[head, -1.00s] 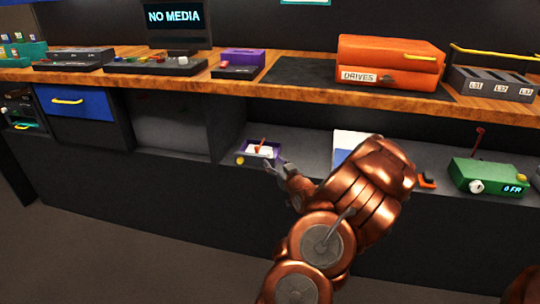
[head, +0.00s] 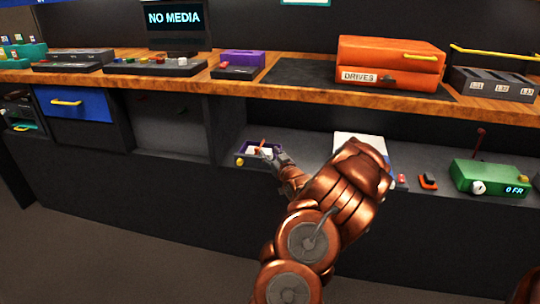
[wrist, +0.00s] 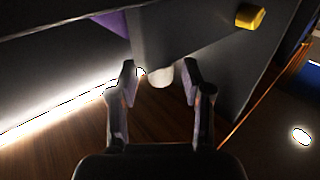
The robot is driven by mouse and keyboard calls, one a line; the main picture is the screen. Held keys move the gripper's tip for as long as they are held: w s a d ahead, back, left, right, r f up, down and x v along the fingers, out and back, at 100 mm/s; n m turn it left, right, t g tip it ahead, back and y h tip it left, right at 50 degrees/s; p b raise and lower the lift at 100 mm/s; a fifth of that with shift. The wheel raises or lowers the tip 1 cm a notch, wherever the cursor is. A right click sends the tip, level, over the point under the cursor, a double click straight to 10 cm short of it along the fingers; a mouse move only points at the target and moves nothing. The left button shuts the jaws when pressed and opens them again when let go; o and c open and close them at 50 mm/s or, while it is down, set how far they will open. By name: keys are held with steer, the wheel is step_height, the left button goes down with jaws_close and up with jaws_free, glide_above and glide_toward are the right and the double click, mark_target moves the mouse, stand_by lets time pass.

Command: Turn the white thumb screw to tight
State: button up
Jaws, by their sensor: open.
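The white thumb screw (wrist: 160,76) shows in the wrist view as a pale rounded knob on a dark grey face. It lies beyond and between the fingertips of my open gripper (wrist: 160,72); whether either finger touches it, I cannot tell. In the head view my gripper (head: 272,157) is at the right front of a small purple-edged panel (head: 244,147) on the lower shelf. The panel has an orange-red lever (head: 262,144) and a yellow knob (head: 240,162), which also shows in the wrist view (wrist: 250,16). My gripper hides part of the panel's front.
A green box (head: 490,178) with a white knob (head: 478,187) stands at the right of the lower shelf. A white-and-blue item (head: 358,140) lies behind my arm. The wooden counter (head: 300,92) runs above the shelf, carrying an orange drives case (head: 390,60).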

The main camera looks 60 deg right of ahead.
steer(key=shift+w+d, duration=0.1)
steer(key=shift+w, duration=0.1)
steer(key=shift+c, duration=0.2)
jaws_close()
